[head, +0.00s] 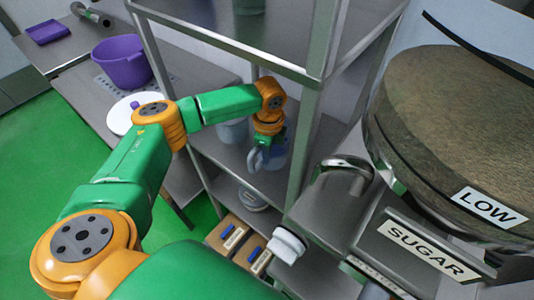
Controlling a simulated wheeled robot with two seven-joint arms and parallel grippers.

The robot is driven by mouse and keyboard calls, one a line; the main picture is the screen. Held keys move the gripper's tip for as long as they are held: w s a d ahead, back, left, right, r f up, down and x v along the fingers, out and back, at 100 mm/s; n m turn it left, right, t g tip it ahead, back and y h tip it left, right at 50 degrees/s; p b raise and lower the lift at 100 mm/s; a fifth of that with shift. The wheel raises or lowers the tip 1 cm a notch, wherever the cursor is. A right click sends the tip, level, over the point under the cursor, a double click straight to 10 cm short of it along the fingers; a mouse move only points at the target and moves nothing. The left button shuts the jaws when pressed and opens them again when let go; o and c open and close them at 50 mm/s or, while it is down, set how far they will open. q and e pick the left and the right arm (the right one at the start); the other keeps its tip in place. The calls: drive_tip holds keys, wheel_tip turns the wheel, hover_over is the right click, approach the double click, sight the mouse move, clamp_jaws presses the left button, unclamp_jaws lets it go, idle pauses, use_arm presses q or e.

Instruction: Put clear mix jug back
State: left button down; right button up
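A clear, bluish jug (279,153) stands at or just above the middle shelf of the metal rack, with a grey curved part like a handle at its left. My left arm reaches in from the left, and its gripper (266,145) is at the jug's upper left side. The wrist and the jug overlap, so I cannot tell whether the fingers are closed on it. I also cannot tell whether the jug rests on the shelf (222,155). My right gripper is not in view.
Rack posts (310,120) and an upper shelf (240,35) surround the gripper. Another pale container (233,131) stands behind the forearm. Labelled boxes (230,235) sit below. A large dispenser marked LOW SUGAR (440,130) fills the right. A purple pot (122,65) is on the left counter.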

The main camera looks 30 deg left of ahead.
use_arm(q)
drive_tip(key=shift+r, duration=0.15)
drive_tip(key=shift+f, duration=0.6)
drive_tip(key=c, duration=1)
unclamp_jaws()
drive_tip(key=shift+s, duration=0.1)
wheel_tip(320, 180, up, 7)
drive_tip(key=b, duration=0.1)
drive_tip(key=shift+d+b, duration=0.2)
drive_tip(key=shift+b, duration=0.1)
